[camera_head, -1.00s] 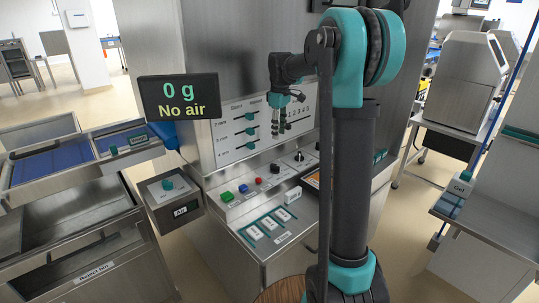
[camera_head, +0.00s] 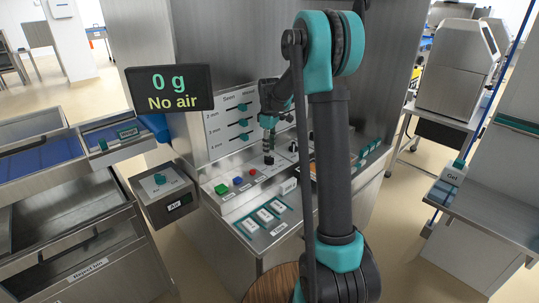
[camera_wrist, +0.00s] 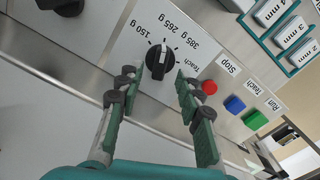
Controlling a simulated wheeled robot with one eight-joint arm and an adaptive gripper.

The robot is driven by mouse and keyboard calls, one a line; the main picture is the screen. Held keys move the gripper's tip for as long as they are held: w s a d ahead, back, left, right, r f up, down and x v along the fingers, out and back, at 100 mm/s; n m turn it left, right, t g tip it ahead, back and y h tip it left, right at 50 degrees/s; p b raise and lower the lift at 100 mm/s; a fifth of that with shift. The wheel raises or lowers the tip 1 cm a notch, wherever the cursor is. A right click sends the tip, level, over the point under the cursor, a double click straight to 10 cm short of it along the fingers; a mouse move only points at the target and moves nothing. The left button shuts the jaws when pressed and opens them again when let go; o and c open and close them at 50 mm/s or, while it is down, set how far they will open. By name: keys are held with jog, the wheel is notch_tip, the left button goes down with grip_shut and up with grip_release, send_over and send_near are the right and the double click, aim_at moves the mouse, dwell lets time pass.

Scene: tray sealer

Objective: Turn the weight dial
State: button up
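The weight dial (camera_wrist: 160,62) is a black knob on a pale panel, marked 150 g, 265 g, 385 g and Teach. Its ridge runs nearly up and down in the wrist view, but I cannot tell for sure which mark it points at. My gripper (camera_wrist: 157,80) is open, with one finger left of the dial and one right of it. Gaps show between the fingers and the knob. In the head view my gripper (camera_head: 268,148) points down over the control panel, hiding most of the dial. The display (camera_head: 170,88) reads 0 g and No air.
Red Stop (camera_wrist: 209,87), blue Teach (camera_wrist: 235,105) and green Run (camera_wrist: 255,120) buttons lie close to the right finger. Another black dial (camera_wrist: 66,6) is at upper left. Sliders (camera_head: 242,122) stand on the upright panel behind. An Air box (camera_head: 164,190) is at left.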

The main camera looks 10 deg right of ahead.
aim_at(270, 159)
jog(key=shift+f, duration=1.75)
jog(key=shift+c, duration=0.6)
grip_shut()
